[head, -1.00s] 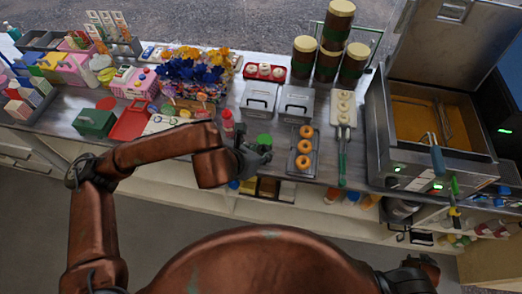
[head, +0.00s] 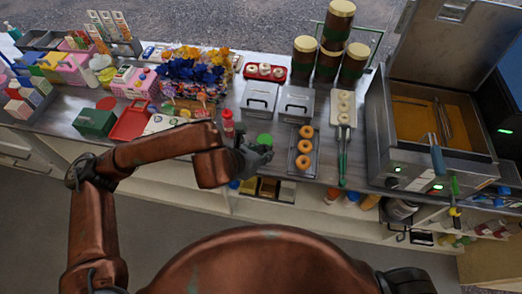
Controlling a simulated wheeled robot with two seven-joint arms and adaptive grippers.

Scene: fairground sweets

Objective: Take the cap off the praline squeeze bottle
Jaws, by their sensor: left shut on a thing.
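My left gripper (head: 257,157) is at the front edge of the counter, its dark fingers shut. A round green top (head: 265,139) shows right at the far side of the fingers, touching or almost touching them. It looks like the cap of a bottle seen from above. The body below it is hidden by the gripper, so I cannot read a label or see exactly where the fingers hold. A red bottle (head: 228,124) stands to the left, behind my left forearm. My right gripper is out of view.
A tray of orange doughnuts (head: 303,152) lies just right of the left gripper. Two grey lidded bins (head: 296,104) stand behind it. A green-handled tool (head: 343,165) and a fryer (head: 433,115) are further right. Shelves with jars are below the counter.

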